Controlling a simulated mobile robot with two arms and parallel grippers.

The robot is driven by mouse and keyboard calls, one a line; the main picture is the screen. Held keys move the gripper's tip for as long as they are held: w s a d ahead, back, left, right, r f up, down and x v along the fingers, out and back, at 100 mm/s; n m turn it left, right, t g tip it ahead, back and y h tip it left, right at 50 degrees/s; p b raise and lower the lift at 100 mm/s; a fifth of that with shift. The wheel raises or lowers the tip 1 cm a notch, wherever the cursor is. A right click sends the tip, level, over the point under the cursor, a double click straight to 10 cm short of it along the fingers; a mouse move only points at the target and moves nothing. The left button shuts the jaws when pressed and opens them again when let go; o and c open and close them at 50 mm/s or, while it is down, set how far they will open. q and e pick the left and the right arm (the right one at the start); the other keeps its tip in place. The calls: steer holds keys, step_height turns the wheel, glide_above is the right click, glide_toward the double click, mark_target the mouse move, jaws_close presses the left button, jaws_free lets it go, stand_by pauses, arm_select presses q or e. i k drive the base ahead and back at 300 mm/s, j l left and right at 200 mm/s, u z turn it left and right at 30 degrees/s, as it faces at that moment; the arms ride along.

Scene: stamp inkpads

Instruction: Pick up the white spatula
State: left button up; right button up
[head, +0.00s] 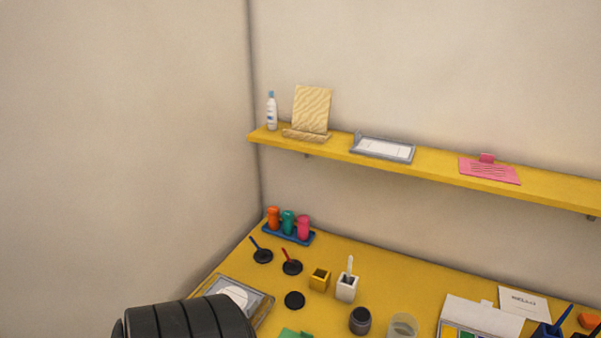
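A slim white upright thing (350,265), which looks like the white spatula, stands in a small white square holder (346,292) on the yellow table. Its lower end is hidden inside the holder. A dark ribbed part of my own left arm shows at the bottom left, well to the left of the holder. Neither of my grippers is in view, so I cannot see whether they are open or shut.
A dark jar (360,320) and a clear cup (403,326) stand in front. Two black pads with handles, a blue rack (289,235) and a wall shelf (430,162) lie behind.

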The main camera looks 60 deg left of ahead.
mark_target(351, 258)
steer(key=u, duration=1.55)
